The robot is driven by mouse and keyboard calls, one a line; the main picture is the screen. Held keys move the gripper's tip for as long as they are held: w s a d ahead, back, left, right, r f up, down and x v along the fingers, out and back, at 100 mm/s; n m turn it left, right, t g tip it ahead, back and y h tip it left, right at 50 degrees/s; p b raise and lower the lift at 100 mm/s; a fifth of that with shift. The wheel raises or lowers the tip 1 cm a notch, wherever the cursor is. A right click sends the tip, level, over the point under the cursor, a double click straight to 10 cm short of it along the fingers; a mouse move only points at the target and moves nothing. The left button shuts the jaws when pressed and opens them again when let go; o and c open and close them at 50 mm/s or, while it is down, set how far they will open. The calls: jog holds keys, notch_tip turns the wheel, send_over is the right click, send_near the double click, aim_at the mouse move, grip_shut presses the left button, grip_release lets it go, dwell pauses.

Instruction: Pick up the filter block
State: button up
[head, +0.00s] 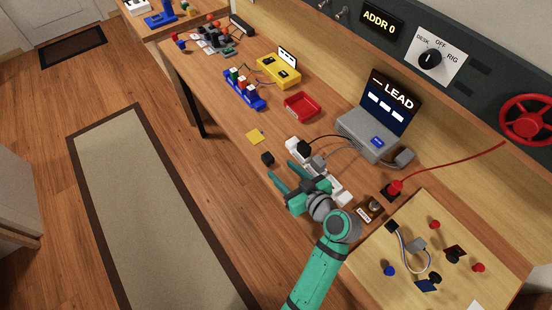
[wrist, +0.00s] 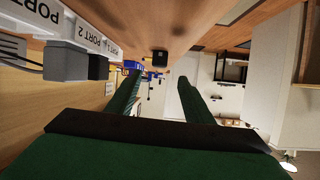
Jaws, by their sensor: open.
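A small black block (head: 267,158) sits on the wooden desk near its front edge, just beyond my fingertips. It fits the filter block, but I see no label on it. It also shows in the wrist view (wrist: 160,57), ahead of the gap between my fingers. My gripper (head: 281,170) is open and empty, with its fingers pointing toward the black block and apart from it. Both green fingers show in the wrist view (wrist: 158,76).
A white port strip (head: 332,178) with black and grey plugs (wrist: 80,62) lies close beside my gripper.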

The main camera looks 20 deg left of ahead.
aim_at(268, 157)
jog(key=shift+w+d+r+n, duration=0.15)
jog(key=shift+w+d+n, duration=0.05)
jog(key=shift+d+n, duration=0.1)
jog(key=shift+w+a, duration=0.15)
jog(key=shift+a, duration=0.05)
jog(key=x, duration=1)
jog(key=shift+s+a, duration=0.2)
jog(key=shift+a, duration=0.05)
jog(key=c, duration=1.1)
jog(key=shift+c, duration=0.2)
